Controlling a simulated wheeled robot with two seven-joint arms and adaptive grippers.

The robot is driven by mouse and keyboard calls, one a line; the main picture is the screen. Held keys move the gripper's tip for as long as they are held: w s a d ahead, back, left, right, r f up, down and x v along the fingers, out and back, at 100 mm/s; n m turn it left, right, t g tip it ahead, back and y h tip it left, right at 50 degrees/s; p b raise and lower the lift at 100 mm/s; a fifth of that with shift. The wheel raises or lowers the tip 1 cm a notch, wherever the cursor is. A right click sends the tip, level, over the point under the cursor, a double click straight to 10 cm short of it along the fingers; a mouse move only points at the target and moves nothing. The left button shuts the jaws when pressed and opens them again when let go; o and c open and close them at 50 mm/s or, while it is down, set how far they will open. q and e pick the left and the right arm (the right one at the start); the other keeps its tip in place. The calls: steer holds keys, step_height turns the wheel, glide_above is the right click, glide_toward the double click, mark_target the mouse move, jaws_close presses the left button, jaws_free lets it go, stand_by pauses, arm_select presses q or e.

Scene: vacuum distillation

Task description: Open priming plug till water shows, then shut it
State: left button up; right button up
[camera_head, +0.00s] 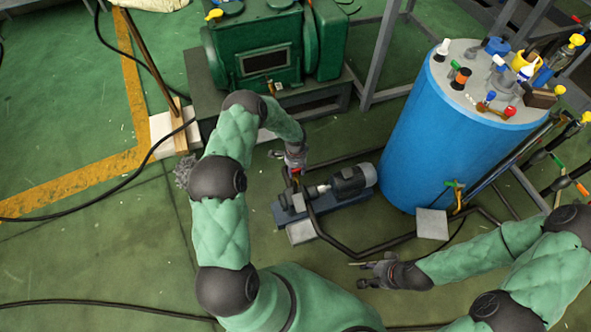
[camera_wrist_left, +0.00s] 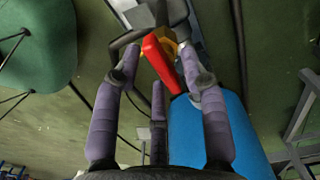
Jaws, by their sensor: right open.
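A red handle (camera_wrist_left: 160,60) on a yellow metal fitting (camera_wrist_left: 172,45) lies between the fingers of my left gripper (camera_wrist_left: 160,64) in the left wrist view. The fingers stand apart, with a gap on the left of the handle. In the head view my left gripper (camera_head: 293,169) points down beside the small grey motor pump (camera_head: 345,182). A bit of red shows at its fingertips. I cannot tell whether this handle is the priming plug. No water is visible.
A blue drum (camera_head: 430,150) with bottles and tools on its lid stands at the right. A green machine (camera_head: 262,52) sits on a dark base at the back. Dark pipes (camera_head: 340,245) run along the floor. Open green floor (camera_head: 90,250) lies at the left.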

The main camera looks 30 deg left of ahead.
mark_target(296, 171)
arm_select(q)
step_height(296, 171, up, 12)
stand_by(0.7)
